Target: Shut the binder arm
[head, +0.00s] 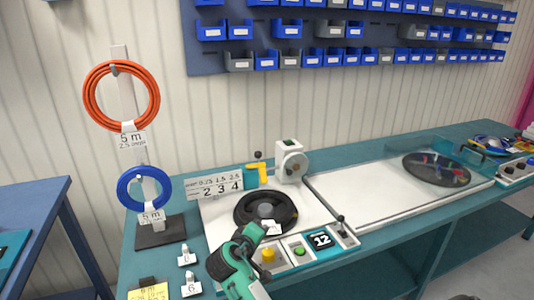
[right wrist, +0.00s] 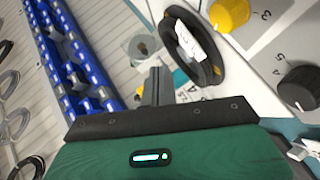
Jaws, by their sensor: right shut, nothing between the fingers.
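At the back of the coiling station in the head view stands a white device with a round grey disc (head: 293,165). Beside it is a yellow bent arm with a black knob (head: 257,170) on a teal block; I take this to be the binder arm. It stands raised, and I cannot tell its exact angle. A black reel (head: 265,211) with a white label lies in front of it. My right gripper (head: 269,229) is shut and empty, over the front edge of the reel and apart from the yellow arm. Its fingers (right wrist: 157,88) show in the right wrist view. My left gripper is out of view.
A front panel holds a yellow knob (head: 268,254), a green button (head: 299,251), a display reading 12 (head: 320,240) and a black-knobbed lever (head: 341,222). Orange (head: 121,94) and blue (head: 144,188) cable coils hang at the left.

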